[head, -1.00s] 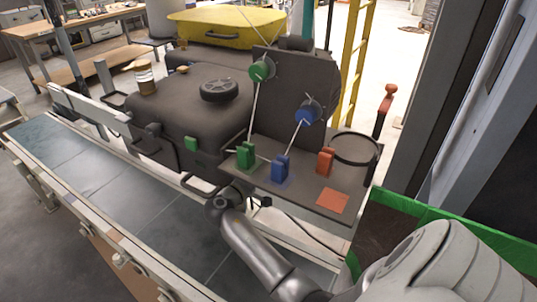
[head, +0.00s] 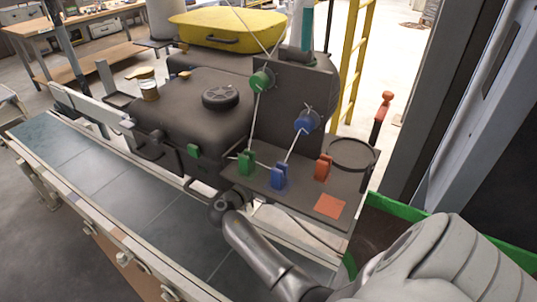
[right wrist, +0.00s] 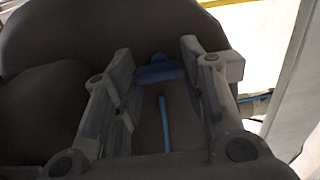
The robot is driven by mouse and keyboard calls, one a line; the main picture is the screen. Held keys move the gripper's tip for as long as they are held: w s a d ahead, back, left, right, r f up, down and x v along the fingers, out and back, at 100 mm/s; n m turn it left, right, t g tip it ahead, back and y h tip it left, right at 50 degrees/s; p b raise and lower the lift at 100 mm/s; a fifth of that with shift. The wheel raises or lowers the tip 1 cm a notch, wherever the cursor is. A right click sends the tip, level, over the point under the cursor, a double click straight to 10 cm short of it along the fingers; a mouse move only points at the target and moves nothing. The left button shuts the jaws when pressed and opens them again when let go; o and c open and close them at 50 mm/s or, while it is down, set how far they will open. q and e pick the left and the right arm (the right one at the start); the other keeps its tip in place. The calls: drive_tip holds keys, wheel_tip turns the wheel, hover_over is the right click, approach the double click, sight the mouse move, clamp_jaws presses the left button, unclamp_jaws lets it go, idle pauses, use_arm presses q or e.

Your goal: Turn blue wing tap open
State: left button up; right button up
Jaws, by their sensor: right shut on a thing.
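In the right wrist view a blue wing tap (right wrist: 160,72) shows between the fingertips of my right gripper (right wrist: 162,66), and the fingers are shut on it with a wide grip. A thin blue strip (right wrist: 165,125) runs from below it toward the camera. In the head view my right gripper (head: 246,201) is small and dark at the front edge of the dark panel (head: 306,196); its fingertips are hard to make out. On the panel stand a blue block (head: 279,176) and, above it, a blue round fitting (head: 307,121) joined by a pale rod. My left gripper is not visible.
A green block (head: 246,163) and an orange block (head: 322,167) flank the blue one. A conveyor (head: 130,200) runs along the front left. A green-edged bin (head: 400,210) is at right.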

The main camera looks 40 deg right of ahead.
drive_tip(key=o, duration=1)
drive_tip(key=v, duration=1.2)
drive_tip(key=shift+a, duration=0.1)
